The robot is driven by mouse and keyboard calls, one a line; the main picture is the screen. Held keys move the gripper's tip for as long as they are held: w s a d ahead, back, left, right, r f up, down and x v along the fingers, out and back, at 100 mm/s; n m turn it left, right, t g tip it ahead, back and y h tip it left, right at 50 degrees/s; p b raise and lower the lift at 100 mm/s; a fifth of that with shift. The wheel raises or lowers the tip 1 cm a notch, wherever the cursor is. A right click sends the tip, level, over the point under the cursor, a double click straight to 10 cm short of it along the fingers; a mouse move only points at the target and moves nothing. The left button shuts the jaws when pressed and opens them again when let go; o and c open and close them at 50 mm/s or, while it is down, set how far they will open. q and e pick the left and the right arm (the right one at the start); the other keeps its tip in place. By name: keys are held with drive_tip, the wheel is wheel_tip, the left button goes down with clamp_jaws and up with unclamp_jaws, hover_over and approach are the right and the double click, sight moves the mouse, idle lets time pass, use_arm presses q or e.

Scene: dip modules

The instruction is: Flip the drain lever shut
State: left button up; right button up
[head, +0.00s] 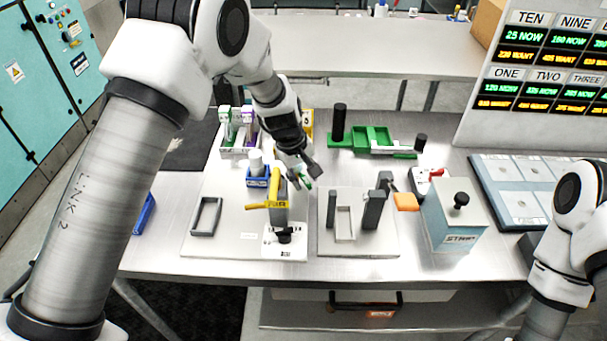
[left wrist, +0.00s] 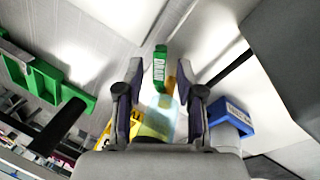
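The drain lever is a green handle with white lettering (left wrist: 160,68). In the left wrist view it lies just ahead of my left gripper (left wrist: 161,76), between the lines of its two fingers. The fingers are apart, and I see nothing gripped between them. In the head view my left gripper (head: 302,176) points down beside the yellow-topped fixture, with a small green part of the lever (head: 305,182) showing at its fingertips. The lever's pivot and base are largely hidden by the gripper. My right arm shows at the right edge, but its gripper is out of view.
A yellow lever (head: 262,206) sits beside the green one. A blue holder (head: 257,181) stands to the left and a grey upright fixture (head: 373,209) to the right. A green tray (head: 372,139) lies behind.

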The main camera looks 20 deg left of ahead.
use_arm(q)
drive_tip(key=shift+s, duration=0.1)
clamp_jaws()
drive_tip(key=shift+s+a+m, duration=0.2)
drive_tip(key=shift+m, duration=0.8)
unclamp_jaws()
drive_tip(key=shift+w, duration=0.1)
drive_tip(key=v, duration=1.2)
drive_tip(key=shift+w+a, duration=0.2)
